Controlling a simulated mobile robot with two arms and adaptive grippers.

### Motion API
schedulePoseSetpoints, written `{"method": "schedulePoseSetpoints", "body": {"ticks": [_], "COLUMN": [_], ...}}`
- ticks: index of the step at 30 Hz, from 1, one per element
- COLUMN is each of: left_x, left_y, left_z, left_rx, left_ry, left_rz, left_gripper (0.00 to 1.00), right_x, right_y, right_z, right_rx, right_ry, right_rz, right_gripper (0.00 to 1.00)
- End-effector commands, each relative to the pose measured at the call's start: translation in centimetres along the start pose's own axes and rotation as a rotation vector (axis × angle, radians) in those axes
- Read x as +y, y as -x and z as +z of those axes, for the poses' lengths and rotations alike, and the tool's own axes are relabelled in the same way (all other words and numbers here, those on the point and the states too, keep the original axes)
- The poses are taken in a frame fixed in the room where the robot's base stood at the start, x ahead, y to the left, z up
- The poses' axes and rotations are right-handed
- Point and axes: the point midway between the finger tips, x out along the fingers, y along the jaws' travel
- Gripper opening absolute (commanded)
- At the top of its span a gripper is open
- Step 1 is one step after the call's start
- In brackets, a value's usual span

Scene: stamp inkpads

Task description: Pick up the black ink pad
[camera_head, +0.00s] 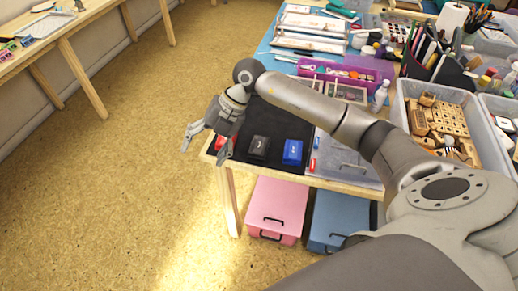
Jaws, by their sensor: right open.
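The black ink pad (259,147) lies on a dark mat (268,122) near the front edge of the table. A blue ink pad (292,152) lies just to its right. A red ink pad (226,146) lies to its left, partly hidden by my right gripper. My right gripper (204,148) is open and empty, to the left of the black ink pad by the table's front left corner. Its fingers point down and are spread apart. My left gripper is not in view.
A clear plastic box (340,160) sits right of the blue pad. A bin of wooden stamps (441,118) and a purple tray (340,70) stand farther back. Pink (277,205) and blue (338,215) boxes sit under the table. The floor at left is clear.

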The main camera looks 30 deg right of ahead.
Motion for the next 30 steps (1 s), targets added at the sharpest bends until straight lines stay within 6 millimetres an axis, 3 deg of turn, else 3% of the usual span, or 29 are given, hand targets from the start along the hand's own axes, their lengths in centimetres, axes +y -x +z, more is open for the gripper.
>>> {"method": "schedulePoseSetpoints", "body": {"ticks": [3, 6, 9, 12, 30], "left_x": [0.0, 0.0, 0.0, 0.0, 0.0], "left_y": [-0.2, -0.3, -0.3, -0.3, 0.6], "left_z": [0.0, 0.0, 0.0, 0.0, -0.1], "left_rx": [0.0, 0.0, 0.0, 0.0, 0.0], "left_ry": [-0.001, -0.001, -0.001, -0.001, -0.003], "left_rz": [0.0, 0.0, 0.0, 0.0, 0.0], "left_gripper": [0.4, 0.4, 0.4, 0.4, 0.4], "right_x": [-4.6, -7.6, -9.4, -10.4, -14.2], "right_y": [4.0, 7.2, 9.6, 10.6, 5.0], "right_z": [4.0, 6.1, 7.1, 7.6, 9.0], "right_rx": [-0.136, -0.226, -0.287, -0.315, -0.315], "right_ry": [-0.086, -0.167, -0.228, -0.26, -0.265], "right_rz": [-0.239, -0.389, -0.481, -0.525, -0.535], "right_gripper": [0.75, 0.75, 0.75, 0.75, 0.75]}}
